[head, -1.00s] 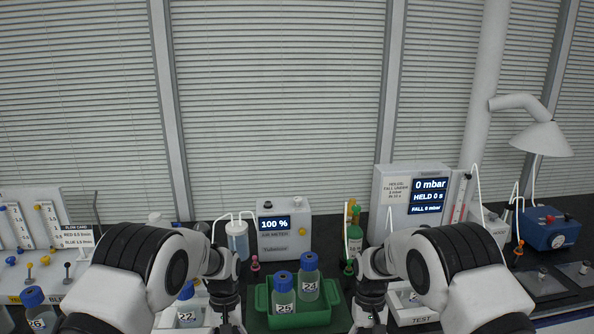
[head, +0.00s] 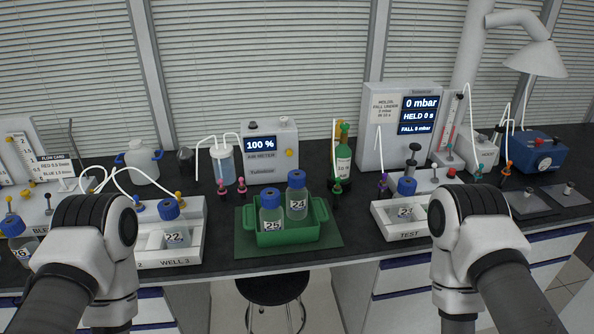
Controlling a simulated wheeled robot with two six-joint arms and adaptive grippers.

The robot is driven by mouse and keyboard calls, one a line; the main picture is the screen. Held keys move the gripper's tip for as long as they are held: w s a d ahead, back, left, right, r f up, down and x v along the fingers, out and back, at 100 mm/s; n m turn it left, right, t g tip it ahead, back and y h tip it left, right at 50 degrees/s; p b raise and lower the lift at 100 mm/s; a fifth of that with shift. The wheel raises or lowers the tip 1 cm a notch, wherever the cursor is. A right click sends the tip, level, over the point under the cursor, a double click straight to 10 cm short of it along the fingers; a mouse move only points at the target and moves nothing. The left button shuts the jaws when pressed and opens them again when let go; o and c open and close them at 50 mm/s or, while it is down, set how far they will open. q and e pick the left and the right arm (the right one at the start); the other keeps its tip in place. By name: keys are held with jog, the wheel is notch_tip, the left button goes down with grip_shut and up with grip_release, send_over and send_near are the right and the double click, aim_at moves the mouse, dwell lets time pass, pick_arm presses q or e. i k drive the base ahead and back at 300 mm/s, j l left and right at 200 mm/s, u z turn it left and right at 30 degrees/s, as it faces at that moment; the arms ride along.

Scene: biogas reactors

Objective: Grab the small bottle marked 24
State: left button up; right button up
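The small bottle marked 24 (head: 297,203) has a blue cap and clear body. It stands upright in the back right part of a green tray (head: 317,232), behind and to the right of the bottle marked 25 (head: 271,217). Its label faces me, and its lower end is hidden by the tray. My two arms come in at the lower left and lower right, well apart from the tray. Neither gripper shows; the arms run out of the bottom of the picture.
Bottle 22 (head: 176,233) is in the white WELL 2 tray (head: 170,256), left. A capped bottle (head: 405,204) is in the white TEST tray (head: 403,234), right. A stool (head: 272,290) is below the counter.

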aim_at(296, 199)
jog(key=i+l, duration=0.15)
jog(key=l, duration=0.25)
jog(key=i+l+u, duration=0.1)
jog(key=l, duration=0.25)
jog(key=i+l, duration=0.1)
jog(key=l, duration=0.3)
jog(key=i+l+u, duration=0.1)
jog(key=l, duration=0.25)
